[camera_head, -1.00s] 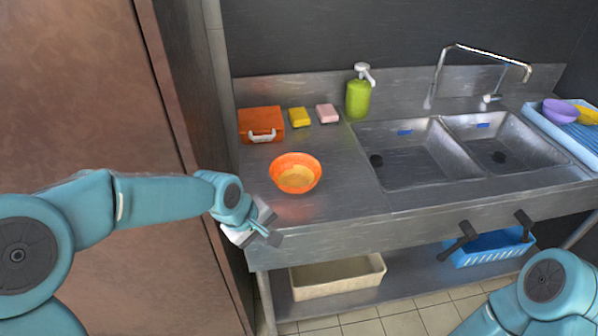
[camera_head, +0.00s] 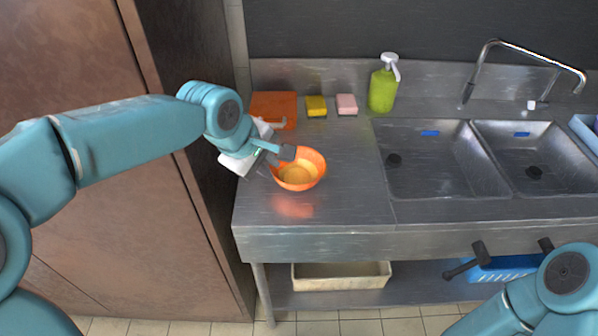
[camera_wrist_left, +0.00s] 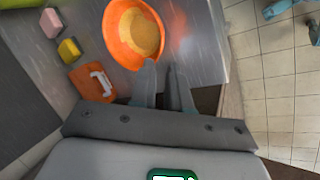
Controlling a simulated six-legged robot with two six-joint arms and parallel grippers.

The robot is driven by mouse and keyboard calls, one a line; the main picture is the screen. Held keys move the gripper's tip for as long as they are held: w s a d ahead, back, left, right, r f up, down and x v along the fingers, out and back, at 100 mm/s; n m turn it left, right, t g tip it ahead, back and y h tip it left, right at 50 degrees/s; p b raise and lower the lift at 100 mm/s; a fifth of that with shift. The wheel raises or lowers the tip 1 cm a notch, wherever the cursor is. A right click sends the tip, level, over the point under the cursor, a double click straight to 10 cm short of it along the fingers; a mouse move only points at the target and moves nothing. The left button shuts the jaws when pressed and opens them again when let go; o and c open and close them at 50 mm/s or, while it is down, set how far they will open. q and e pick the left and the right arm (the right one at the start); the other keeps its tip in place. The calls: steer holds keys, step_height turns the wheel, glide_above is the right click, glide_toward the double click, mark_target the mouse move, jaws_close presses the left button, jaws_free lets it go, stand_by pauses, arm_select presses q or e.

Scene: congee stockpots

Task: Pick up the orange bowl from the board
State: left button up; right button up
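The orange bowl (camera_head: 311,165) stands upright on the bare steel board (camera_head: 345,195) left of the sinks. Its inside shows a tan-yellow patch at the bottom. My left gripper (camera_head: 283,157) is at the bowl's left rim, its fingers overlapping the rim in the head view. In the left wrist view the gripper (camera_wrist_left: 163,72) has its two fingers apart with a gap between them, beside the rim of the bowl (camera_wrist_left: 112,36). Whether a finger touches the rim cannot be told.
Two sinks (camera_head: 440,160) lie right. The board's front is clear. A cream bin (camera_head: 342,276) stands below.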

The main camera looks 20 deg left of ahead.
mark_target(281, 181)
arm_select(q)
steer(key=x, duration=0.8)
steer(key=shift+f, duration=0.1)
steer(key=x, duration=0.1)
steer(key=p+x, duration=0.1)
steer(key=x, duration=0.2)
steer(key=shift+w+a+f, duration=0.3)
steer(key=shift+w+f, duration=0.05)
steer(key=shift+d, duration=0.1)
jaws_close()
